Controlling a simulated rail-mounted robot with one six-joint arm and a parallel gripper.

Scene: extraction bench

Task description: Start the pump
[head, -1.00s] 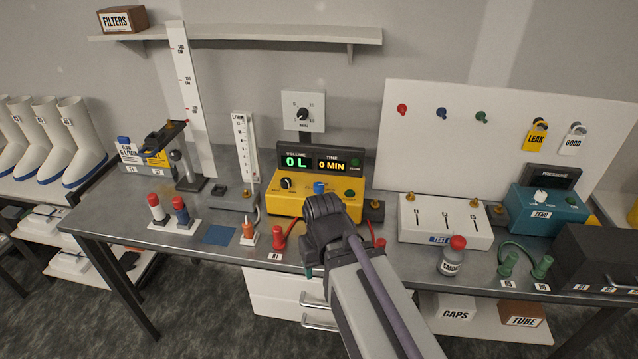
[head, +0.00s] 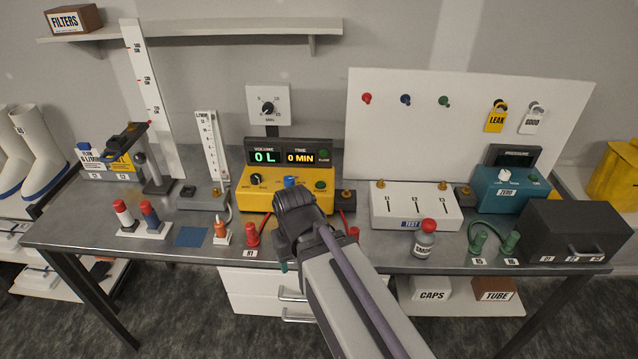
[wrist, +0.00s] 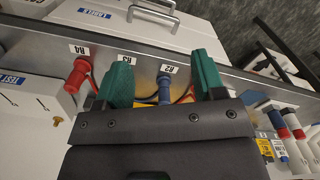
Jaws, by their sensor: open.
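The pump looks to be the yellow unit (head: 262,200) at mid-bench in the head view. Its display reads volume 0 L and time 0 MIN. A black knob (head: 256,179), a blue knob or button (head: 291,181) and a green button (head: 320,185) are on its face. My gripper (head: 290,235) is in front of the pump's lower right part and covers some of it; its fingers are mostly hidden there. In the wrist view, its green fingers (wrist: 163,72) are spread apart. A blue fitting (wrist: 164,90) by label R2 shows between them; I cannot tell the depth.
Red fittings R1 (head: 252,236) and R4 (wrist: 77,78) flank my gripper. A white test box (head: 430,212), a bottle (head: 424,242) and green fittings (head: 479,241) stand to the right. A black box (head: 575,228) is at the right end. Red and blue cylinders (head: 122,214) stand left.

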